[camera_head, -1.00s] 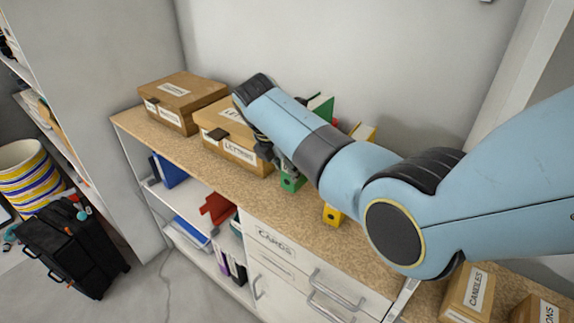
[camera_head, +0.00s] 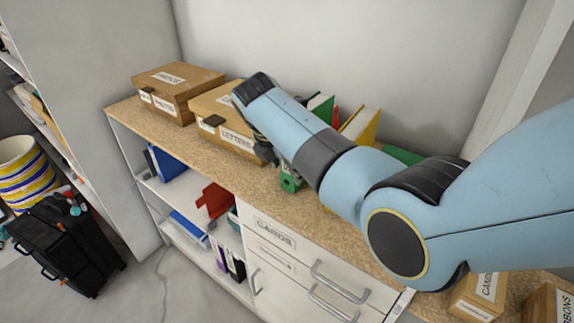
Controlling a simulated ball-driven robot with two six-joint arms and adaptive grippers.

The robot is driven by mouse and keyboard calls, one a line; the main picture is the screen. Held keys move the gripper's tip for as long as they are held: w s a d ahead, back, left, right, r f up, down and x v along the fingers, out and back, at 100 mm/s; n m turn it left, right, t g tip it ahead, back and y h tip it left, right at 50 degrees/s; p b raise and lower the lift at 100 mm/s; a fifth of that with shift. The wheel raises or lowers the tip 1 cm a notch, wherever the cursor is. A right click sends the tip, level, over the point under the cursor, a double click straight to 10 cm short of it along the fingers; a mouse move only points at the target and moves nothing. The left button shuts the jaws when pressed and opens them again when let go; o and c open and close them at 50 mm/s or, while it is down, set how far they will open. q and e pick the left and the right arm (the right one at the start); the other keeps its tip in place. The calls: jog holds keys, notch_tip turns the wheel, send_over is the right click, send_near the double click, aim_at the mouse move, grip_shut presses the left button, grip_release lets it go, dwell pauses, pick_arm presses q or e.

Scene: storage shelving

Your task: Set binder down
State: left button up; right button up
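A green binder (camera_head: 290,181) stands on the cabinet's wood top, its lower front end showing just below my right forearm. Binder tops also show behind the arm: a green one (camera_head: 318,103), a yellow one (camera_head: 363,124) and another green one farther right (camera_head: 402,155). The arm covers their middles. My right gripper (camera_head: 281,163) is at the near end of the first green binder, beside the letters box. The wrist and forearm hide most of the fingers, so I cannot tell whether they grip it. My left gripper is out of view.
The letters box (camera_head: 228,137) stands close left of the gripper, with another cardboard box (camera_head: 178,94) farther left. Small boxes (camera_head: 480,296) stand at the lower right. Shelves and drawers (camera_head: 300,265) are below the top. A black case (camera_head: 65,245) is on the floor.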

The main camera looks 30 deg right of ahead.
jog(key=shift+o, duration=0.2)
jog(key=v, duration=1.2)
jog(key=shift+s+a, duration=0.1)
